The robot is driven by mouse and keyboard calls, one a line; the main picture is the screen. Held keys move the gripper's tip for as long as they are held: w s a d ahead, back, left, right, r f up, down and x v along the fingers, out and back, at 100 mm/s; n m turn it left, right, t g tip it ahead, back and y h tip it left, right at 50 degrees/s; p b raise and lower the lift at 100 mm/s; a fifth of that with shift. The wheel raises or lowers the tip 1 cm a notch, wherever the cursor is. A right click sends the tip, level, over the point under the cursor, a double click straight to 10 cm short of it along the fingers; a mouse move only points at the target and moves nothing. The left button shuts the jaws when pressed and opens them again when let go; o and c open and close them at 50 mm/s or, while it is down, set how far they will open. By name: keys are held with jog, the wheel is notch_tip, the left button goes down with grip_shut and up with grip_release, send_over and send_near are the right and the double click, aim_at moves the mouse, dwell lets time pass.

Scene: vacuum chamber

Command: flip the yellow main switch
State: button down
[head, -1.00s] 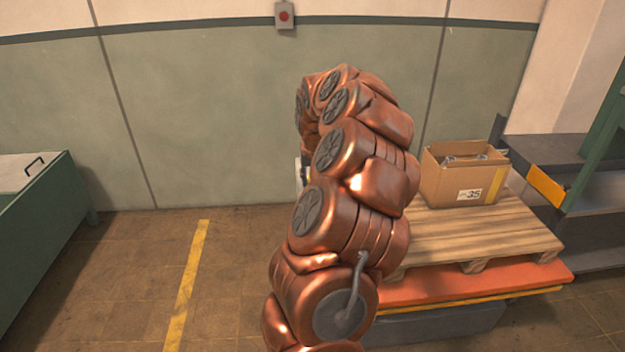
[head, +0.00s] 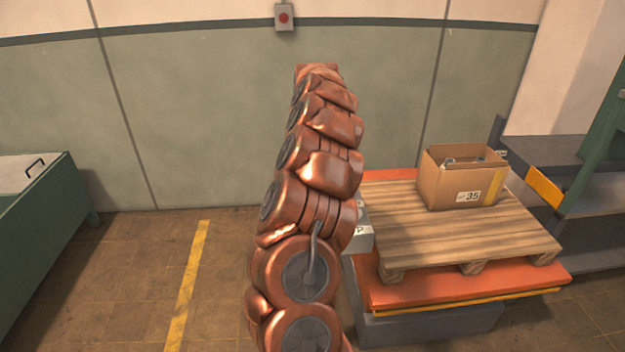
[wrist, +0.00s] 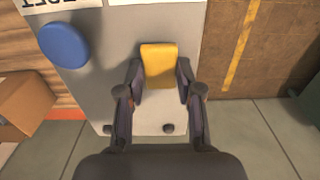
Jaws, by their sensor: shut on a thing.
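The yellow main switch (wrist: 159,62) is a yellow block on a grey panel (wrist: 110,70), at the upper middle of the wrist view. My gripper (wrist: 160,75) has one dark finger on each side of it and is shut on it. In the head view my copper arm hides the gripper and the switch. A sliver of a grey box (head: 359,230) with part of a lettered label shows just right of the arm there.
A blue round button (wrist: 63,45) sits left of the switch on the panel. A cardboard box (head: 462,178) stands on a wooden pallet (head: 400,225) over an orange platform at right. A green bench (head: 40,235) is at left. Floor around the yellow line (head: 187,285) is clear.

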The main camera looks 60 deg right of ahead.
jog(key=shift+s, duration=0.1)
jog(key=c, duration=0.8)
grip_release()
jog(key=shift+o, duration=0.2)
jog(key=shift+r, duration=0.1)
notch_tip(320, 180, up, 12)
dwell(0.4)
